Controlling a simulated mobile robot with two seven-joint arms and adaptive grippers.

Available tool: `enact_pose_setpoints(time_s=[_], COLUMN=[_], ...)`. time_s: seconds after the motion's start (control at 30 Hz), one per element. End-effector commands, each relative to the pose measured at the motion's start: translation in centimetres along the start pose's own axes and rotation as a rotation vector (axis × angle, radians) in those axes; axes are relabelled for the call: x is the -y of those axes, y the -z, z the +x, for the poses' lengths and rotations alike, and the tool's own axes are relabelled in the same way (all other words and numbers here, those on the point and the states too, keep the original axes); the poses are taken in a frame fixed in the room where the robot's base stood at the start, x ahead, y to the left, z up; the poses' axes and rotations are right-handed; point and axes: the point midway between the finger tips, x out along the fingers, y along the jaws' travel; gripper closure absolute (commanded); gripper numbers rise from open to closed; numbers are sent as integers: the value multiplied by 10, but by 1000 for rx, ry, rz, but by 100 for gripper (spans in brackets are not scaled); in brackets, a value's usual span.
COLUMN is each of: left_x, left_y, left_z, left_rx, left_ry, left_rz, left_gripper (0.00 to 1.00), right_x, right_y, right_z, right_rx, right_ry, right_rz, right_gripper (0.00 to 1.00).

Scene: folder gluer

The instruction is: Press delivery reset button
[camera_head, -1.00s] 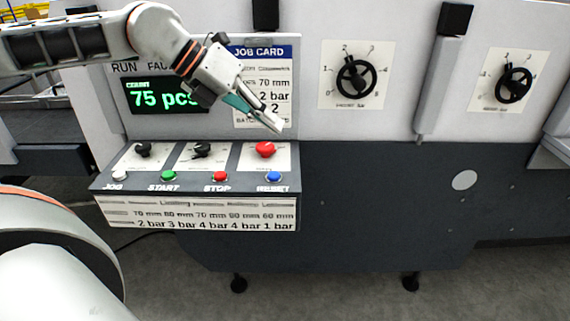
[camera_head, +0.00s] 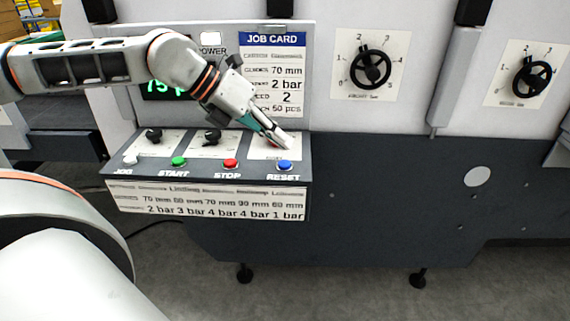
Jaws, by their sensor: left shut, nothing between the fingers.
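The control panel (camera_head: 300,157) juts from the machine, with a row of round buttons along its front. The blue button (camera_head: 285,166) above the word RESET is at the right end. My left gripper (camera_head: 286,142) is shut and empty. It points down and right over the right part of the panel, with its tips just above and behind the blue button in the picture. Whether it touches the panel I cannot tell. It hides most of the red knob behind it. My right gripper is not in view.
A red button (camera_head: 230,164) marked STOP, a green START button (camera_head: 179,161) and a white JOG button (camera_head: 130,159) share the row. Black knobs (camera_head: 212,137) stand behind them. The job card (camera_head: 273,75) is upright behind. Handwheels (camera_head: 370,67) are on the machine to the right.

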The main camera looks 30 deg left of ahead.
Motion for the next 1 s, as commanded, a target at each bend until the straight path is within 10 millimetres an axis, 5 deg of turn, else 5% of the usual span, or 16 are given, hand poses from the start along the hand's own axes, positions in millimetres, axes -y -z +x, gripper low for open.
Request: enact_pose_setpoints(time_s=[0.13, 0.5, 1.0], left_x=[-8, -10, -10], left_y=[8, 10, 10], left_z=[12, 14, 14], left_rx=[-4, -2, -2], left_ry=[0, 0, 0], left_rz=[-2, 0, -1], left_gripper=[100, 100, 100], right_x=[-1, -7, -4], right_y=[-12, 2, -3], right_z=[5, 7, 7], right_rx=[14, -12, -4], right_ry=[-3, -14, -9], right_rz=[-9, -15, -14], right_gripper=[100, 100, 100])
